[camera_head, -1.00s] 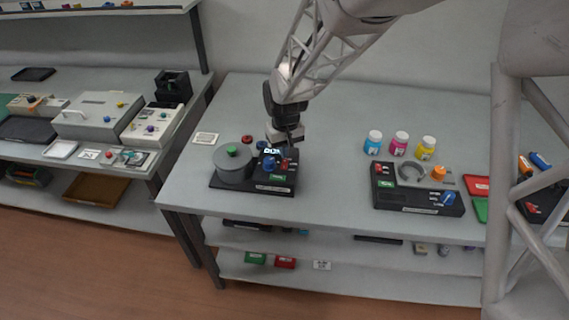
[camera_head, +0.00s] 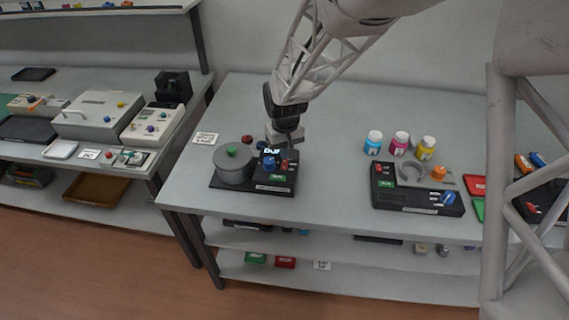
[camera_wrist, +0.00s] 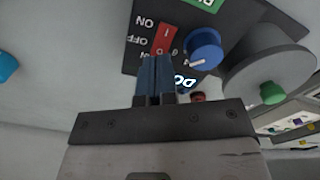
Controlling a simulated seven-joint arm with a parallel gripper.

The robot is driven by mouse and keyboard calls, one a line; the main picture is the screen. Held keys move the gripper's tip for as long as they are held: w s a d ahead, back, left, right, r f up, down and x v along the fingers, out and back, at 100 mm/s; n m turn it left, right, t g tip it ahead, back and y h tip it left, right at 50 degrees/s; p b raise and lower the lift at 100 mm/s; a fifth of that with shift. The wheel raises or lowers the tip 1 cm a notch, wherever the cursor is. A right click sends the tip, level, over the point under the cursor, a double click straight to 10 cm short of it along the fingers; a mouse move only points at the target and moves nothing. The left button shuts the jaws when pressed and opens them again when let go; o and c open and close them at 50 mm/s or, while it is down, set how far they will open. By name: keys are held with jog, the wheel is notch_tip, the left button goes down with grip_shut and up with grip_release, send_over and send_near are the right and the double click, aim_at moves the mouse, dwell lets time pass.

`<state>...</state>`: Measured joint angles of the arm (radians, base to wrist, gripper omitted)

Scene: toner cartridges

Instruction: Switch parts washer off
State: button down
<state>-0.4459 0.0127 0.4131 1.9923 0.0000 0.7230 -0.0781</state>
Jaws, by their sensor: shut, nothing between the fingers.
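The device under my gripper has a black base (camera_head: 232,186) with a grey round pot (camera_head: 234,168) topped by a green knob. A blue knob (camera_head: 256,160) and a lit display stand beside the pot. Its red switch (camera_wrist: 166,38) has ON and OFF lettering beside it in the wrist view. My gripper (camera_wrist: 154,62) is shut and empty, its fingertips at the switch's end by the OFF lettering. Whether they touch it I cannot tell. The blue knob (camera_wrist: 203,50) is just right of the fingers. In the head view my gripper (camera_head: 288,153) partly hides the switch.
A second black panel (camera_head: 405,203) with a grey ring, an orange knob and a blue knob lies to the right. Several capped jars (camera_head: 400,142) stand behind it. A small white card (camera_head: 204,138) lies left of the pot. The table between the two panels is clear.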

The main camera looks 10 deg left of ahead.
jog(key=shift+f, duration=1.05)
dwell(0.9)
jog(key=shift+r, duration=3.5)
